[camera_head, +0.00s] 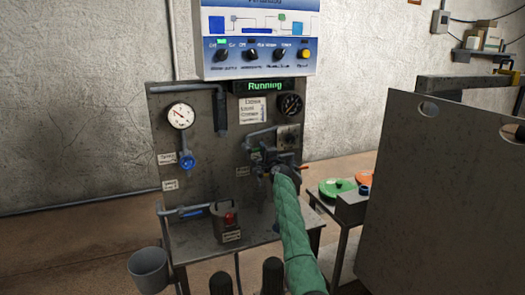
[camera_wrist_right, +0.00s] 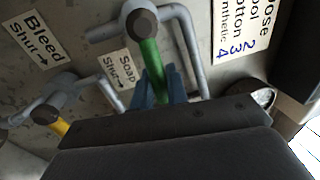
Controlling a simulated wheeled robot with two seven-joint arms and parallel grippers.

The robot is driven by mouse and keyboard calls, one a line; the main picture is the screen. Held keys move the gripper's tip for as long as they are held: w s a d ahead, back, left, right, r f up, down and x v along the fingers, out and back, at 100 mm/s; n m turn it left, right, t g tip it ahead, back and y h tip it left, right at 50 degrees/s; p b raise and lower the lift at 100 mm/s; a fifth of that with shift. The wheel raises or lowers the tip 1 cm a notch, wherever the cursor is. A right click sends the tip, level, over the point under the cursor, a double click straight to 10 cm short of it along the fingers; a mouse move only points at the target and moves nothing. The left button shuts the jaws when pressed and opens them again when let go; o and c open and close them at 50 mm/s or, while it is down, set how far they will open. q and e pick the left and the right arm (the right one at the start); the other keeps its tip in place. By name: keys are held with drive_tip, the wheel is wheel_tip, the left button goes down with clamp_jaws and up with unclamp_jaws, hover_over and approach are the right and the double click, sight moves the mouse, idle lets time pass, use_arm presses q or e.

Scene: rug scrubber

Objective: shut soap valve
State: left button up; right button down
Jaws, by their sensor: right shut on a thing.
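The soap valve has a green lever (camera_wrist_right: 151,62) below a dark round hub (camera_wrist_right: 142,22) on a grey pipe in the right wrist view. A "Soap Shut" label (camera_wrist_right: 119,70) with an arrow is beside it. My right gripper (camera_wrist_right: 158,92) has its bluish fingers closed around the lower end of the green lever. In the head view my right gripper (camera_head: 264,160) is at the panel's pipes, at the end of the green-sleeved arm, and it hides the lever. My left gripper is not in view.
A yellow lever (camera_wrist_right: 60,126) with a "Bleed Shut" label (camera_wrist_right: 36,36) is close by on the left in the wrist view. The display (camera_head: 264,86) reads "Running". A grey bucket (camera_head: 149,269) is at lower left. A large grey plate (camera_head: 440,190) blocks the right.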

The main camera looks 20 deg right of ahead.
drive_tip(key=c, duration=1.5)
unclamp_jaws()
drive_tip(key=shift+f, duration=0.15)
drive_tip(key=shift+s, duration=0.1)
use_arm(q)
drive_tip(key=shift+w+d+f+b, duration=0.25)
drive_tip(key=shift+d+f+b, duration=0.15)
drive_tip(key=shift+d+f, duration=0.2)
use_arm(e)
drive_tip(key=s, duration=0.2)
drive_tip(key=s+f, duration=0.1)
drive_tip(key=s, duration=0.4)
drive_tip(key=shift+s+d+f, duration=0.15)
drive_tip(key=shift+s+f, duration=0.1)
drive_tip(key=shift+f, duration=0.05)
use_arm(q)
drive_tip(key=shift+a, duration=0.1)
use_arm(e)
drive_tip(key=shift+s, duration=0.1)
use_arm(q)
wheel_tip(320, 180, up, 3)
drive_tip(key=p, duration=0.3)
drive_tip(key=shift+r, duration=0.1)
use_arm(e)
drive_tip(key=s, duration=0.3)
drive_tip(key=s+f, duration=0.1)
drive_tip(key=s, duration=0.4)
drive_tip(key=shift+s+d+f, duration=0.15)
drive_tip(key=shift+s+f, duration=0.15)
drive_tip(key=shift+f, duration=0.05)
